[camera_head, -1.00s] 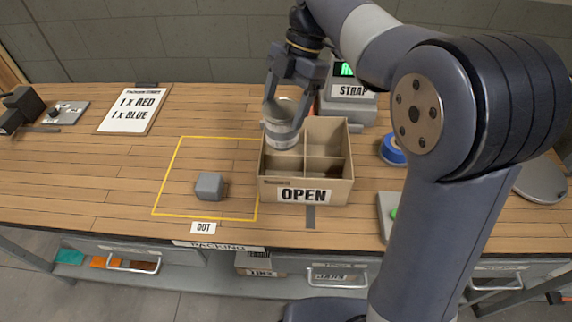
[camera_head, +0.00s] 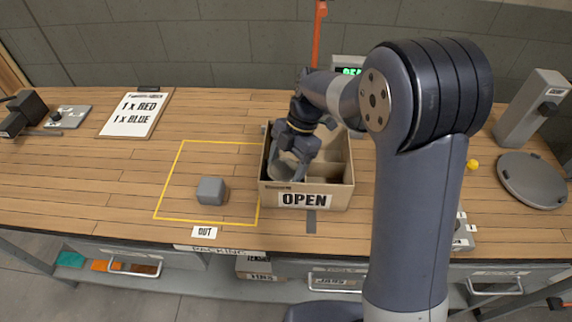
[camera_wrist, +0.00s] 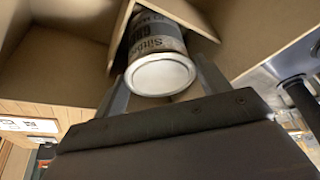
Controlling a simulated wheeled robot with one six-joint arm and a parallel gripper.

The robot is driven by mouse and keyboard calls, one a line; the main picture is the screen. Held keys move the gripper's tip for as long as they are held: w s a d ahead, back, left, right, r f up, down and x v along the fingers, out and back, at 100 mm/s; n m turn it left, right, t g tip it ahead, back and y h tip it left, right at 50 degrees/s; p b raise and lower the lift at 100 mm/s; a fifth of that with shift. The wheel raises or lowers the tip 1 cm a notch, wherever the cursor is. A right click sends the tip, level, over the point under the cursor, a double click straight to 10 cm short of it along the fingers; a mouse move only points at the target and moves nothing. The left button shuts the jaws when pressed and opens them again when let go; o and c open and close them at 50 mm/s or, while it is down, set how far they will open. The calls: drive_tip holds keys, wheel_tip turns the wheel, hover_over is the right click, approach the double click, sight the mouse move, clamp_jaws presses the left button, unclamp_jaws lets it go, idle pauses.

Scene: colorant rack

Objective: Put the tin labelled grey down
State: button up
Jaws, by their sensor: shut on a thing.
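The tin (camera_head: 284,173) is a grey can with a pale round end. It also shows in the wrist view (camera_wrist: 161,72), where its label is partly hidden and hard to read. My gripper (camera_head: 291,165) is shut on the tin, with one finger on each side. The tin is inside the left part of the open cardboard box (camera_head: 337,201), beside the dividers, and looks tilted. I cannot tell whether its lower end touches the box floor. The right compartments that I can see look empty.
A grey cube (camera_head: 211,190) stands inside the yellow outline (camera_head: 170,170) left of the box. An order board (camera_head: 133,113) reads 1 x red, 1 x blue. A round grey plate (camera_head: 532,180) lies at the right. The bench between board and outline is clear.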

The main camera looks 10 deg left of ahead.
drive_tip(key=shift+f, duration=0.3)
drive_tip(key=shift+f, duration=0.2)
drive_tip(key=o, duration=1.3)
drive_tip(key=shift+r, duration=0.1)
drive_tip(key=shift+c, duration=0.2)
drive_tip(key=shift+r, duration=0.1)
drive_tip(key=v, duration=1.2)
drive_tip(key=shift+b, duration=0.35)
drive_tip(key=shift+s, duration=0.1)
